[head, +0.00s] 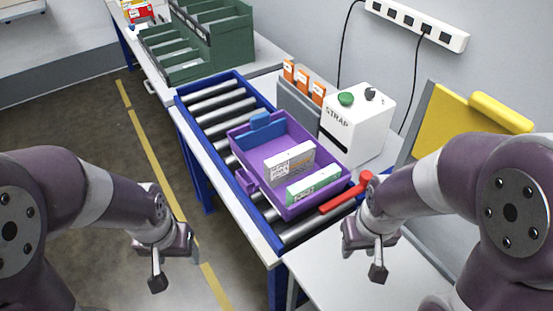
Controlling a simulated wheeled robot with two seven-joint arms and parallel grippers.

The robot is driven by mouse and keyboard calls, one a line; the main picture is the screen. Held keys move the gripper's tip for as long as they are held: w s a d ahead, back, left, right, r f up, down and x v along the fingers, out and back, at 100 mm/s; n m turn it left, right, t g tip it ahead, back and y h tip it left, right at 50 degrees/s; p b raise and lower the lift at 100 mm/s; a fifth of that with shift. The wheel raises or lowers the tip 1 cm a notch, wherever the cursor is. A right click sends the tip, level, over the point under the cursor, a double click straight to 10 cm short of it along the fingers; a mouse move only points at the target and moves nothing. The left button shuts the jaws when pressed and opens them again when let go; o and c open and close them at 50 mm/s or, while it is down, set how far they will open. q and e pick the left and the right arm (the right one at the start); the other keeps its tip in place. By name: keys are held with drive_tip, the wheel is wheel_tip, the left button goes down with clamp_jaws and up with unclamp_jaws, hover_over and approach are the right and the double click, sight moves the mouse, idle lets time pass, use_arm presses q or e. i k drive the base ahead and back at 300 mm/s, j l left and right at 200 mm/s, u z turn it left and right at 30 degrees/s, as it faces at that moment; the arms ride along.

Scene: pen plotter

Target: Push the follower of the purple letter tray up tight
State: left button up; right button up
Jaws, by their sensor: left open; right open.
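The purple letter tray (246,184) sits on the roller conveyor in the head view. A blue piece (260,120), which looks like its follower, stands at the tray's far end. Bare tray floor lies between it and a white printed packet (289,163). A green and white packet (313,186) stands at the near end. The packets' lower parts are partly hidden. My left gripper (174,266) is open and empty, left of the conveyor and apart from the tray. My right gripper (364,260) is open and empty, to the right of the tray's near end.
The conveyor has blue rails (180,103) and bare rollers (213,103) beyond the tray. A red bar (340,201) lies across its near end. A white STRAP machine (355,128) and orange boxes (303,80) stand to the right. Green bins (217,40) stand at the back.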

sight(264, 131)
drive_tip(key=i+j+z, duration=0.2)
drive_tip(key=j, duration=0.2)
drive_tip(key=j+z, duration=0.15)
drive_tip(key=j, duration=0.25)
drive_tip(key=i+j+z, duration=0.2)
drive_tip(key=j, duration=0.2)
drive_tip(key=i+j+z, duration=0.35)
drive_tip(key=j, duration=0.2)
drive_tip(key=i+j+z, duration=0.2)
drive_tip(key=j+z, duration=0.15)
drive_tip(key=j, duration=0.25)
drive_tip(key=i, duration=0.05)
